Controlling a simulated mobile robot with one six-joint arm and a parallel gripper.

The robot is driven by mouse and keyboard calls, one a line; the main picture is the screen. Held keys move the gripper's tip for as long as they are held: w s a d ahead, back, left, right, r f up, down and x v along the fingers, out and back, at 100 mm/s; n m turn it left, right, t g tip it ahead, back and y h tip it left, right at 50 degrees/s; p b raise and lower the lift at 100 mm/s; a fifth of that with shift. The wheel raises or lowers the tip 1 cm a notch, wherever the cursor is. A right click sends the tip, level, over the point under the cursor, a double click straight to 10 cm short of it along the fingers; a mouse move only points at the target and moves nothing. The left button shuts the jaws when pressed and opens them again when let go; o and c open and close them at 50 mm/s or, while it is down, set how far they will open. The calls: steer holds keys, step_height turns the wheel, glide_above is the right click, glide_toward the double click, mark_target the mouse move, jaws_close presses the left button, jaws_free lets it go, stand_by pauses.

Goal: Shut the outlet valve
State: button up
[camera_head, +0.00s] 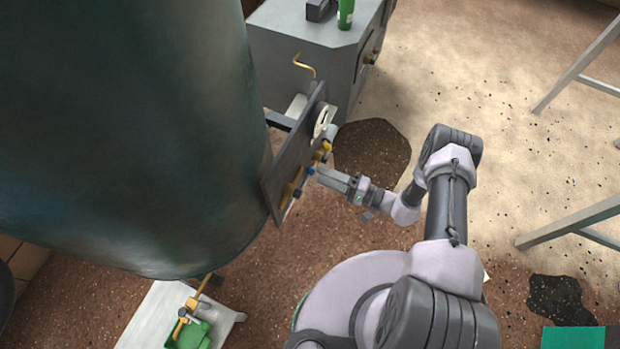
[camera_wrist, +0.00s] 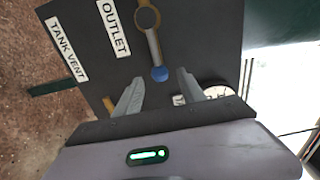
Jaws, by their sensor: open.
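The outlet valve (camera_wrist: 153,45) is a short grey lever on a brass round pivot, with a blue ball at its end. It sits on a dark panel (camera_wrist: 200,40) beside a white OUTLET label (camera_wrist: 113,27). In the head view the blue ball (camera_head: 311,171) shows on the panel (camera_head: 270,190), right by my fingertips. My gripper (camera_wrist: 160,76) is open, and it also shows in the head view (camera_head: 318,172). In the wrist view the blue ball appears between the two fingertips, with gaps on both sides. I cannot tell whether it lies in depth between the fingers.
A TANK VENT label (camera_wrist: 67,48) is on the panel. A white round gauge or wheel (camera_head: 323,120) and a yellow handle (camera_head: 322,152) are above the blue ball. The big dark green tank (camera_head: 130,130) is behind. A grey cabinet (camera_head: 300,50) with a green bottle (camera_head: 345,14) stands beyond.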

mark_target(306, 181)
steer(key=x, duration=0.3)
steer(key=shift+w+a, duration=0.1)
steer(key=shift+a, duration=0.1)
steer(key=shift+c, duration=0.2)
steer(key=c, duration=0.9)
steer(key=shift+o, duration=0.2)
